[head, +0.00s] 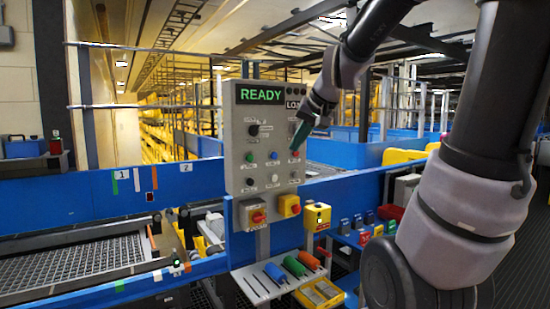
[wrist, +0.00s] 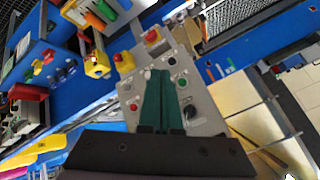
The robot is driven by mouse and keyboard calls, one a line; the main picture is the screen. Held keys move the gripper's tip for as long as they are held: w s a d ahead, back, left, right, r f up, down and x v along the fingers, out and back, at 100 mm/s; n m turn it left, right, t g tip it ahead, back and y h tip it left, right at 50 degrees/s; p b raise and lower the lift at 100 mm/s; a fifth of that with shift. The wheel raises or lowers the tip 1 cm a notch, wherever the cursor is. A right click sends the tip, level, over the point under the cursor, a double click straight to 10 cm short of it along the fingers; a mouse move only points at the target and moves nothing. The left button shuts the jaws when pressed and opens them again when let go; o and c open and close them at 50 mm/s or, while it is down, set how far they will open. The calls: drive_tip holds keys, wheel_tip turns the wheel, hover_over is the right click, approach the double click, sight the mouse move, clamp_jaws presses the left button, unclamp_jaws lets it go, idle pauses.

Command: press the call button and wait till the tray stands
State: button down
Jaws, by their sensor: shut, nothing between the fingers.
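A grey control panel (head: 241,130) stands upright in the middle, with a green READY display (head: 261,95). Its face carries a green button (head: 250,157), a blue button (head: 273,155), a red button (head: 295,154) and a white button (head: 275,178). I cannot read which one is the call button. My gripper (head: 296,145) is shut and empty, its green fingertips in front of the panel's right side by the red button. In the wrist view, the closed fingers (wrist: 159,73) cover part of the panel (wrist: 135,88). Contact cannot be told. No tray is clearly identifiable.
Red-and-yellow switches (head: 289,205) sit at the panel's lower edge. A shelf below holds coloured-handled tools (head: 294,266). A yellow box (head: 317,216) stands right of the panel.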

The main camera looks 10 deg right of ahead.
sight(274, 156)
drive_tip(key=w+d+f, duration=0.3)
drive_tip(key=w+f, duration=0.1)
drive_tip(key=w, duration=0.5)
drive_tip(key=w+d+f+m, duration=0.1)
drive_tip(key=w+d+f, duration=0.2)
drive_tip(key=w, duration=0.6)
drive_tip(key=shift+f+t+h, duration=0.35)
drive_tip(key=shift+t+h, duration=0.05)
drive_tip(key=shift+w+a, duration=0.45)
drive_tip(key=shift+w, duration=0.95)
drive_tip(key=shift+w+a, duration=0.45)
drive_tip(key=shift+w, duration=0.95)
drive_tip(key=shift+w+a, duration=0.45)
drive_tip(key=shift+w, duration=0.95)
drive_tip(key=shift+w, duration=0.15)
drive_tip(key=shift+w+a, duration=0.15)
drive_tip(key=shift+w, duration=0.1)
